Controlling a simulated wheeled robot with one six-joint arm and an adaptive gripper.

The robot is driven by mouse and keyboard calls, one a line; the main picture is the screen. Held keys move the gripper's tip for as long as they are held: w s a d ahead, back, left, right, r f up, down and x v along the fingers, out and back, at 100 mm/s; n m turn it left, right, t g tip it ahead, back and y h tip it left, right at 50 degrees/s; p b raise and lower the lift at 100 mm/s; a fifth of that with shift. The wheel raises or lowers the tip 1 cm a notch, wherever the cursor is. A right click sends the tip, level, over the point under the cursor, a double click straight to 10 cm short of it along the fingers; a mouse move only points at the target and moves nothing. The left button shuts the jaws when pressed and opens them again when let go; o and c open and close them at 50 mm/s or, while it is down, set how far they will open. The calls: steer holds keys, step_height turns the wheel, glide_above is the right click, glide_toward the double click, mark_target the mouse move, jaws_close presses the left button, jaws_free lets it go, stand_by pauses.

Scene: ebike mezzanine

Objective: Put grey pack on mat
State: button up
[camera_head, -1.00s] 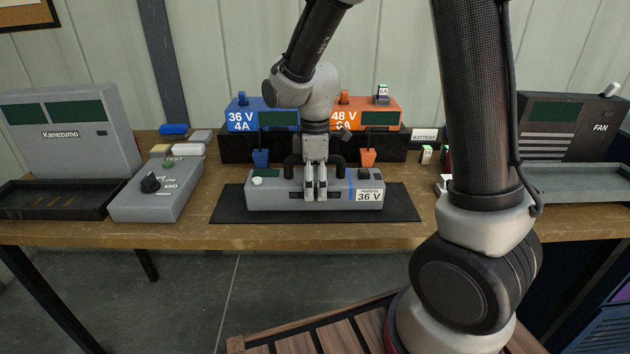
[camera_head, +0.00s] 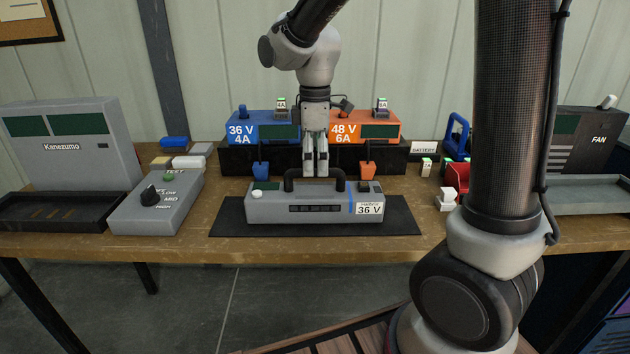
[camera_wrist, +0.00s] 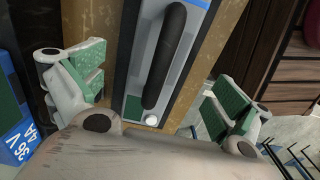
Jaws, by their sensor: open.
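The grey pack (camera_head: 290,210), labelled 36 V with a blue stripe and a black handle (camera_head: 315,183) on top, lies flat on the dark mat (camera_head: 400,222). Mat shows on both sides and in front of it.
Blue (camera_head: 255,126) and orange (camera_head: 350,126) chargers stand behind the mat. A grey tester (camera_head: 160,205) with a dial stands at left. Small batteries and a red object (camera_head: 458,177) sit at right, partly behind my arm. The front bench strip is clear.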

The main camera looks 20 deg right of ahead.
steer(key=shift+d+r, duration=0.1)
steer(key=shift+r, duration=1.25)
steer(key=s+d+r+m+t, duration=0.2)
steer(key=s+d+m, duration=0.5)
steer(key=s, duration=0.3)
steer(key=s+d+r+m+t, duration=0.2)
steer(key=s+d+r+m, duration=0.1)
steer(key=s+d+m, duration=0.4)
steer(key=s, duration=0.2)
steer(key=shift+s+d+r, duration=0.2)
steer(key=shift+s, duration=0.2)
